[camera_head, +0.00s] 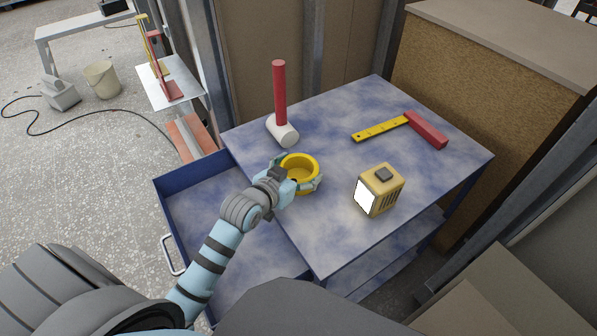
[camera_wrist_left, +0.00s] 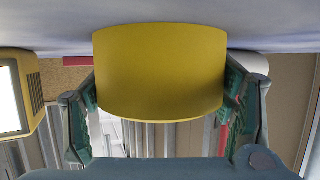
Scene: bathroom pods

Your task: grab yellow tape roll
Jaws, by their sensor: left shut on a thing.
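The yellow tape roll (camera_head: 300,168) sits at the left edge of the blue table top, its round opening facing up. My left gripper (camera_head: 297,180) is around it, with one finger on each side, shut on its outer wall. In the left wrist view the tape roll (camera_wrist_left: 160,72) fills the middle, between the two fingers of the left gripper (camera_wrist_left: 160,95). It appears at the table surface; I cannot tell if it is lifted. My right gripper is not in view.
On the blue table (camera_head: 340,245) stand a mallet (camera_head: 281,110) with a red handle, a yellow and red square (camera_head: 405,128), and a yellow work lamp (camera_head: 380,190) right of the roll. An open blue drawer (camera_head: 200,205) juts out at the left. A brown cabinet (camera_head: 480,90) stands behind right.

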